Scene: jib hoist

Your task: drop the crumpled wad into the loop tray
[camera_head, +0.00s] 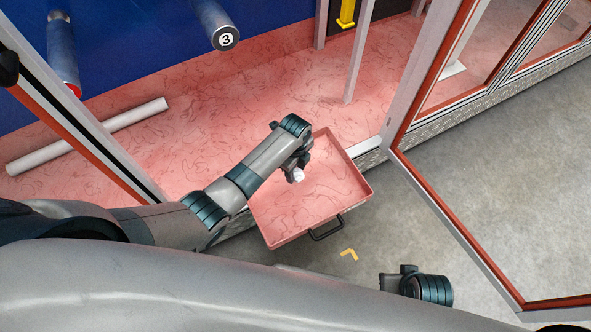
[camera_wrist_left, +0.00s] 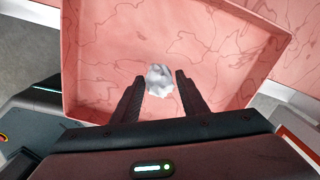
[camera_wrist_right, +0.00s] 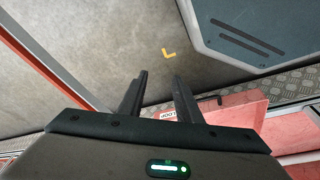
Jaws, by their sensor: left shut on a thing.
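The crumpled wad (camera_head: 298,175) is small and whitish. My left gripper (camera_wrist_left: 160,82) is shut on it, with the wad between its two dark fingertips. The left wrist view shows the wad (camera_wrist_left: 160,80) over the pink inside of the loop tray (camera_head: 270,238). The tray is a shallow, marbled pink box with a dark handle on its front; its floor shows bare around the wad. In the right wrist view, part of a "LOOP" label shows on the tray (camera_wrist_right: 240,112). My right gripper (camera_wrist_right: 160,76) is open and empty, outside the tray.
A framed door (camera_head: 435,205) stands open at the right. A white tube (camera_head: 90,137) lies on the pink floor at the left. A cylinder marked 3 (camera_head: 222,30) sticks out from the blue wall. A yellow corner mark (camera_head: 349,254) is on the grey floor.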

